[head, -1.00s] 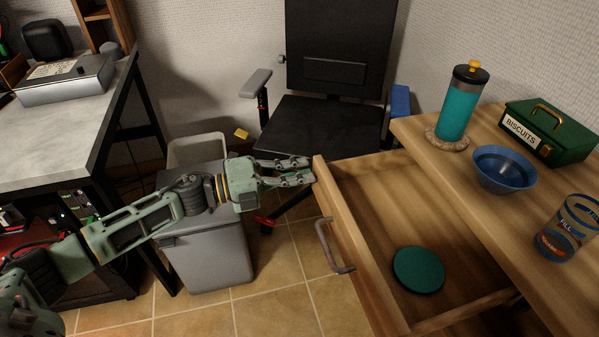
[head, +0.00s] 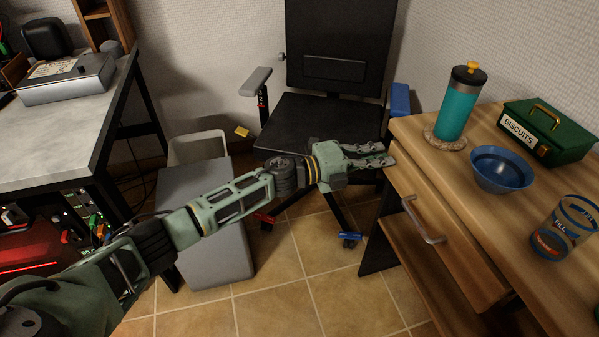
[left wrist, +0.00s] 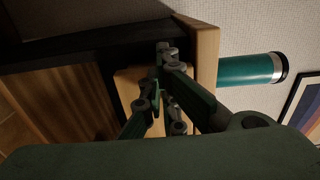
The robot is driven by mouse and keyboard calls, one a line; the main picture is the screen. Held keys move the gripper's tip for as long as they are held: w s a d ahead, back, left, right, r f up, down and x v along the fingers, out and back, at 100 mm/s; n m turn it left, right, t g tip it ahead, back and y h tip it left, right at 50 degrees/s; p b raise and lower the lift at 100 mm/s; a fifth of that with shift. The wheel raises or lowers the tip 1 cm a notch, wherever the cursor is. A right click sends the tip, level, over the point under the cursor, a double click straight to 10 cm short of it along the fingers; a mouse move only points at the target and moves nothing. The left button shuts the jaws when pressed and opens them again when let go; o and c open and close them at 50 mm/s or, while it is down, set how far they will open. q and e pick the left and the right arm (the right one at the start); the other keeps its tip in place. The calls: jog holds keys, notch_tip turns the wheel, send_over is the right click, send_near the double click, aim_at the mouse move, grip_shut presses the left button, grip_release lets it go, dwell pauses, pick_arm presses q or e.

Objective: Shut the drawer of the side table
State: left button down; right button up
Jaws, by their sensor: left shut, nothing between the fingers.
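The wooden side table (head: 462,150) stands at the right in the head view. Its drawer front (head: 455,245), with a metal handle (head: 424,222), sits close under the tabletop, and the drawer's inside is hidden. A small gap cannot be ruled out. My left gripper (head: 388,154) is shut and empty, with its fingertips at the far end of the drawer front, seemingly touching it. In the left wrist view its fingers (left wrist: 165,95) lie against the pale wood near the table's edge. My right gripper is in neither view.
A teal bottle (head: 459,105), a blue bowl (head: 501,170), a green biscuit tin (head: 549,131) and a glass (head: 562,228) stand on the tabletop. A black office chair (head: 325,125) is behind my gripper. A grey bin (head: 215,255) stands on the floor at left.

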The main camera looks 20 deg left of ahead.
aim_at(388, 154)
pick_arm(q)
jog(key=x, duration=0.3)
jog(key=shift+r, duration=0.2)
jog(key=shift+a, duration=0.1)
dwell(0.3)
